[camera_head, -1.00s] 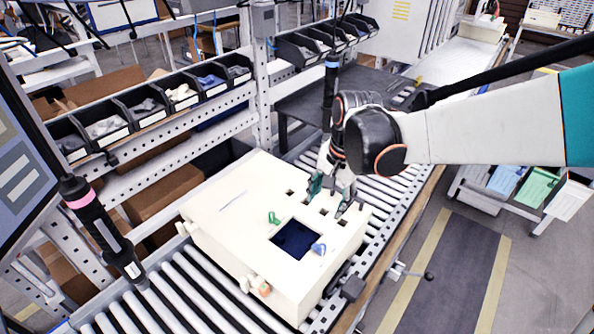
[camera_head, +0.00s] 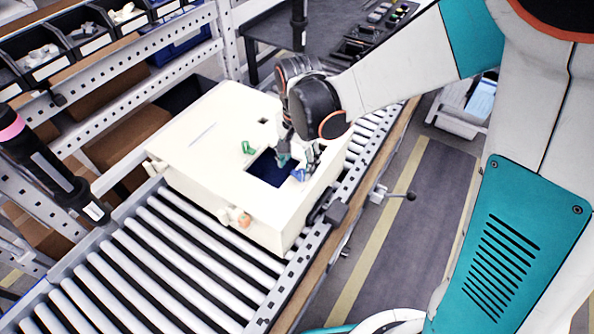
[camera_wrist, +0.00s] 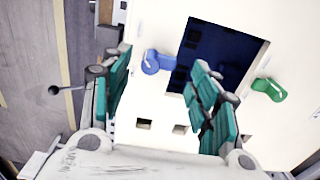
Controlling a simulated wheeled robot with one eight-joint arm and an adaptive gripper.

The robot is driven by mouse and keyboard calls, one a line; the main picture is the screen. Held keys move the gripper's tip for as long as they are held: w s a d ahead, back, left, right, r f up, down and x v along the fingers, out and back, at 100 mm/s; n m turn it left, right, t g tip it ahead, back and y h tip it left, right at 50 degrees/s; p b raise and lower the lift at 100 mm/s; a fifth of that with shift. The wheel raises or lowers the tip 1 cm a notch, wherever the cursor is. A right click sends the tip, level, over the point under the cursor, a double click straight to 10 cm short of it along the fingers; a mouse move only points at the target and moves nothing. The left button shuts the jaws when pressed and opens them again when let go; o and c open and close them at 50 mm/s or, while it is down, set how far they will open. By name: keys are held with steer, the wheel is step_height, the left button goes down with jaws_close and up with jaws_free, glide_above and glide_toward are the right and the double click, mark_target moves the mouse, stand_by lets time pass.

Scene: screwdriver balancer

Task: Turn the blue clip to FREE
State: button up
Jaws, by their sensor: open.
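The blue clip (camera_head: 299,175) sits on top of the cream box (camera_head: 200,150), at the right edge of a dark square opening (camera_head: 268,170). In the wrist view the blue clip (camera_wrist: 153,62) lies beyond the fingertips, between the lines of the two fingers. My gripper (camera_head: 298,158) is open and empty above the box, close to the blue clip. Its teal finger pads show in the wrist view (camera_wrist: 165,90). A green clip (camera_head: 248,148) is on the opposite side of the opening; it also shows in the wrist view (camera_wrist: 268,89). I cannot read any marking by the clips.
The box stands on a roller conveyor (camera_head: 150,255). A black-handled screwdriver (camera_head: 55,170) hangs at the left. Parts bins (camera_head: 85,35) line the rack at the back left. A lever with a black knob (camera_head: 392,194) sticks out at the conveyor's right side.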

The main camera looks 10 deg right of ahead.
mark_target(298, 173)
steer(key=shift+f+b, duration=0.85)
steer(key=shift+f, duration=0.8)
steer(key=shift+c, duration=0.3)
steer(key=c, duration=1)
